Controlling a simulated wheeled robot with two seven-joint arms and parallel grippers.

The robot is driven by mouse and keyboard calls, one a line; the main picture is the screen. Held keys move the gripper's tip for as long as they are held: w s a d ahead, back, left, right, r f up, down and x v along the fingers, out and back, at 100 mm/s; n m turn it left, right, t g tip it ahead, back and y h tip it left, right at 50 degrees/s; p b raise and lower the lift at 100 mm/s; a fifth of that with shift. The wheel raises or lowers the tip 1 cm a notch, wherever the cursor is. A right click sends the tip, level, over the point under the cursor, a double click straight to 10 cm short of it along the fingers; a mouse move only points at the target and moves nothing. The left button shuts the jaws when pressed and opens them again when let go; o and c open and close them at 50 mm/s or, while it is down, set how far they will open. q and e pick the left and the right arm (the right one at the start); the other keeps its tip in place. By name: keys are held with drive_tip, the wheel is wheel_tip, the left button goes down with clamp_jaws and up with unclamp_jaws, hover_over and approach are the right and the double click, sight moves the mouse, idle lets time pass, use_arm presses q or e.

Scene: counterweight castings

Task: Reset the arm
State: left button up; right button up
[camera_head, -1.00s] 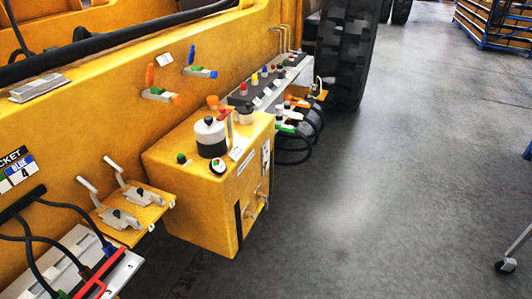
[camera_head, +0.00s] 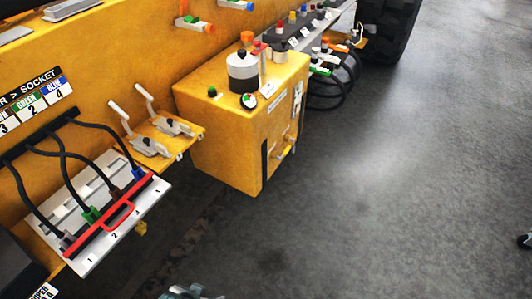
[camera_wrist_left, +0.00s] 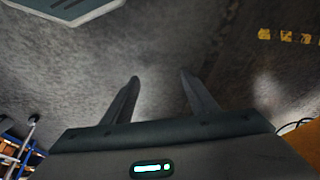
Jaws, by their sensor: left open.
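My left gripper (camera_wrist_left: 159,77) shows in the left wrist view, its two dark fingers spread apart with only grey floor visible between and beyond them. It holds nothing. In the head view a small grey piece shows at the bottom edge, and I cannot tell which part it is. My right gripper is not in view.
A yellow machine side fills the left of the head view. It carries a socket panel (camera_head: 80,262) with a red bar (camera_head: 84,240) and black cables, two levers on a bracket (camera_head: 190,143), and a protruding yellow box (camera_head: 220,135). The grey floor (camera_head: 400,200) at right is open.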

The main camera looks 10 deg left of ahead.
use_arm(q)
drive_tip(key=d+f+t+b, duration=0.1)
drive_tip(key=f+b, duration=0.2)
drive_tip(key=f, duration=1.2)
drive_tip(key=s+d+f+t+h+b, duration=0.1)
drive_tip(key=d+f+b, duration=0.1)
drive_tip(key=f, duration=1.3)
drive_tip(key=shift+s+d+f+b, duration=0.3)
drive_tip(key=shift+b, duration=0.5)
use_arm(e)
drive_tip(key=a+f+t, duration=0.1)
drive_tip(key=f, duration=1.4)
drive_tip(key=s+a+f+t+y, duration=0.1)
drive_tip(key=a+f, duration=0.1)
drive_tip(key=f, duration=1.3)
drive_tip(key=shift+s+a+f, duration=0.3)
